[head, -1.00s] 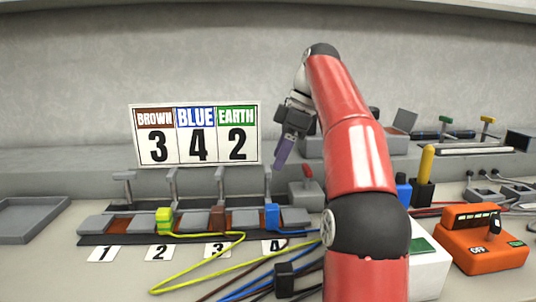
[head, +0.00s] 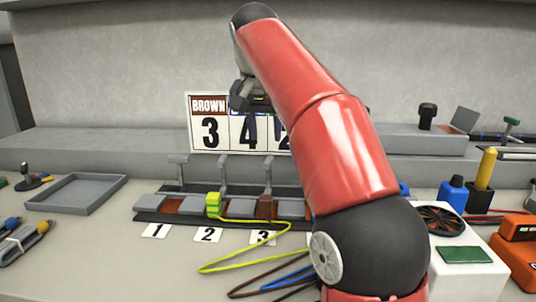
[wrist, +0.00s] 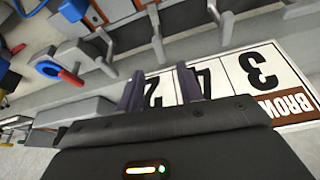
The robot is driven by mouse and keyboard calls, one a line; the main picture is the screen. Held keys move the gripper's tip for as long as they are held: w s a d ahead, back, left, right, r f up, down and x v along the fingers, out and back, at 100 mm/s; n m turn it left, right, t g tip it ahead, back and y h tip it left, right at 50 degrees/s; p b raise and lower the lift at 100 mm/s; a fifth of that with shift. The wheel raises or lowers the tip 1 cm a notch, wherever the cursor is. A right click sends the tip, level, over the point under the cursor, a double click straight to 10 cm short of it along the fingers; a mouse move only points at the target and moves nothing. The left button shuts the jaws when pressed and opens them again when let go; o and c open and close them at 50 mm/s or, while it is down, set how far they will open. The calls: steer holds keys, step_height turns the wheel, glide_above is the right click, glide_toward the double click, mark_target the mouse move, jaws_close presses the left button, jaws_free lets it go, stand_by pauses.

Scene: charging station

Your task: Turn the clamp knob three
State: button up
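The clamp knob three (head: 268,163) is a grey T-shaped handle on a post, upright behind the brown block (head: 265,206) and the label 3 (head: 263,238). In the wrist view, which is upside down, I take the second handle from the left (wrist: 156,36) to be this knob. My gripper (head: 264,127) is in front of the number sign, above and behind the row of knobs, and touches none of them. In the wrist view its two dark purple fingers (wrist: 160,88) stand apart with nothing between them. My arm hides the fourth position in the head view.
The number sign (head: 208,135) stands behind the clamp row. Knobs one (head: 178,160) and two (head: 222,160) stand left of knob three. A yellow-green cable (head: 230,267) loops in front. An empty grey tray (head: 77,194) lies left. A white fan box (head: 465,275) stands right.

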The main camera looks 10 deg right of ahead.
mark_target(269, 159)
steer(key=b+x, duration=0.2)
steer(key=x, duration=0.5)
steer(key=shift+f, duration=0.25)
steer(key=shift+c, duration=0.2)
jaws_close()
